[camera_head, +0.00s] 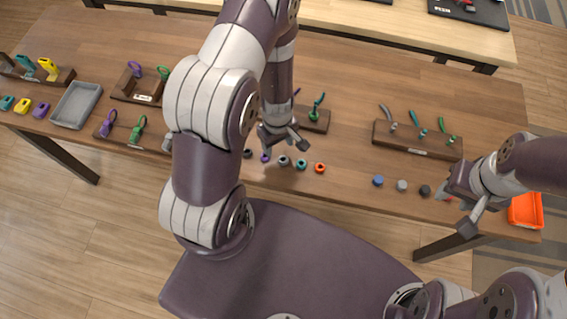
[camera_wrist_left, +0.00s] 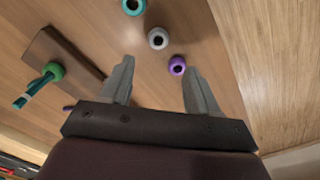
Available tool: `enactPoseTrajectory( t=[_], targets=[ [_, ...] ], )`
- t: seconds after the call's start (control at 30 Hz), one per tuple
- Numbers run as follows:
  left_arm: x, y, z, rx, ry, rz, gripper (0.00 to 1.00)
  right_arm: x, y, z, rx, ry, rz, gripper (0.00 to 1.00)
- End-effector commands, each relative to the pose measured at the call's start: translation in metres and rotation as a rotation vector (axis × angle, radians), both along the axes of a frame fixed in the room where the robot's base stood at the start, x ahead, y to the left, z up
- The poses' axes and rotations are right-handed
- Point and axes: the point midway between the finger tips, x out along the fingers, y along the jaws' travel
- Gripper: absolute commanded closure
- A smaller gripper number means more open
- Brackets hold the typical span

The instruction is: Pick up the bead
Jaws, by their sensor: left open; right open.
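A row of small ring-shaped beads lies near the table's front edge: a purple bead (camera_head: 265,157), a grey bead (camera_head: 284,160), a teal bead (camera_head: 301,163), an orange bead (camera_head: 320,168) and a dark bead (camera_head: 248,153). My left gripper (camera_head: 283,143) is open and empty over this row. In the left wrist view the purple bead (camera_wrist_left: 177,66) shows between the fingertips, close to the right finger; the grey bead (camera_wrist_left: 157,38) and teal bead (camera_wrist_left: 133,6) lie beyond. My right gripper (camera_head: 456,212) is open at the table's front right.
More beads, blue (camera_head: 378,180), grey (camera_head: 402,185) and black (camera_head: 425,190), lie left of my right gripper. A grey tray (camera_head: 76,104) is at the left, an orange bin (camera_head: 525,210) at the right.

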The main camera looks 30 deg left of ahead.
Motion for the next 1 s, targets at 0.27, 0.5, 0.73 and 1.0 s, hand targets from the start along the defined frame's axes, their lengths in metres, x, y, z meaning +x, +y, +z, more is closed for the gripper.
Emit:
enactPoseTrajectory(
  t=[0.27, 0.5, 0.73, 1.0],
  targets=[
    [-0.002, -0.01, -0.044, 0.0, 0.001, -0.004, 0.39, 0.0, 0.0, -0.021, 0.0, -0.001, 0.0, 0.57],
    [-0.002, -0.01, -0.06, -0.001, 0.001, -0.002, 0.39, 0.0, 0.0, -0.023, 0.0, -0.001, 0.0, 0.57],
    [-0.002, -0.01, -0.06, 0.0, 0.001, -0.003, 0.75, 0.0, 0.0, -0.023, 0.0, -0.001, 0.0, 0.57],
    [-0.002, -0.01, -0.06, -0.001, 0.001, -0.003, 0.99, 0.0, 0.0, -0.023, 0.0, -0.001, 0.0, 0.57]
  ],
)
